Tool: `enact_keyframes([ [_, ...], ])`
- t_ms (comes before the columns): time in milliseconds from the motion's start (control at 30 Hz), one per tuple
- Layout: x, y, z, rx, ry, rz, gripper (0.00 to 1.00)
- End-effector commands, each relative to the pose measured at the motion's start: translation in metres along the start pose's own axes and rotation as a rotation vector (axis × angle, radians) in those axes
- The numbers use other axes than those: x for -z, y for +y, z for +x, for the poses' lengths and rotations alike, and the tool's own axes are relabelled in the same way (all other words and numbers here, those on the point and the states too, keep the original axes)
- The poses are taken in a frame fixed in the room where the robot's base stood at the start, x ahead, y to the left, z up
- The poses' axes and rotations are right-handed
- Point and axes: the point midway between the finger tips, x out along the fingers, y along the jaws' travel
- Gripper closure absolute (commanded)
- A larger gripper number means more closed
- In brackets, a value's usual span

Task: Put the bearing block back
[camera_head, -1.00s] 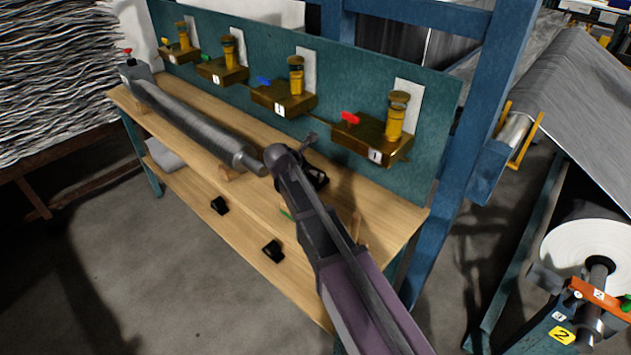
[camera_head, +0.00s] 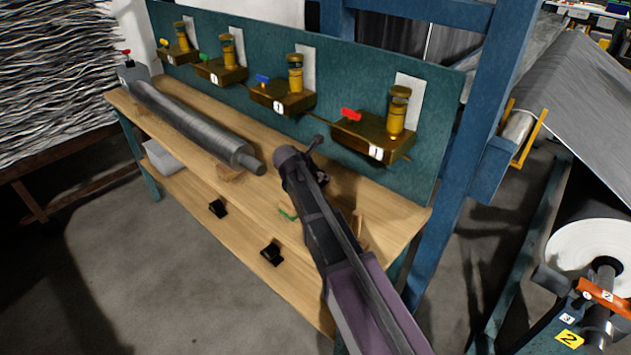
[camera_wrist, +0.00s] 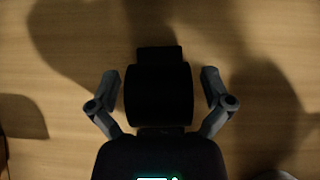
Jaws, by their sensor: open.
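A dark block (camera_wrist: 158,95), which I take for the bearing block, lies between the spread fingers of my gripper (camera_wrist: 160,74) in the wrist view. Clear gaps show between it and both fingers. In the head view my arm hides most of this spot, and only a dark part of the block or my gripper shows over the bench. The grey roll (camera_head: 195,123) lies along the bench on wooden supports, its bare right journal left of my arm. A grey block with a red knob (camera_head: 133,74) stands at its left end.
The wooden bench (camera_head: 175,180) has two black pieces (camera_head: 217,208) (camera_head: 271,253) at its front edge. Several brass units (camera_head: 374,138) with coloured levers line the teal back panel (camera_head: 330,70). A blue post (camera_head: 450,170) stands at the right. Wooden pieces (camera_head: 358,232) lie near my arm.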

Motion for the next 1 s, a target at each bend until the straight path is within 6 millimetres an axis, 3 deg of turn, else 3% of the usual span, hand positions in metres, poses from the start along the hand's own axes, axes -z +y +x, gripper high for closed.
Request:
enact_keyframes([
  [300,0.0003,0.0003,-0.0004,0.000,0.000,0.000,0.00],
  [367,0.0004,0.0004,-0.0005,0.000,0.000,0.000,0.15],
  [600,0.0005,0.0004,-0.0006,0.000,0.000,-0.001,0.86],
  [633,0.0006,0.0004,-0.0006,0.000,0.000,0.000,0.93],
  [1000,-0.0007,0.0005,-0.0017,0.000,0.000,-0.001,0.93],
])
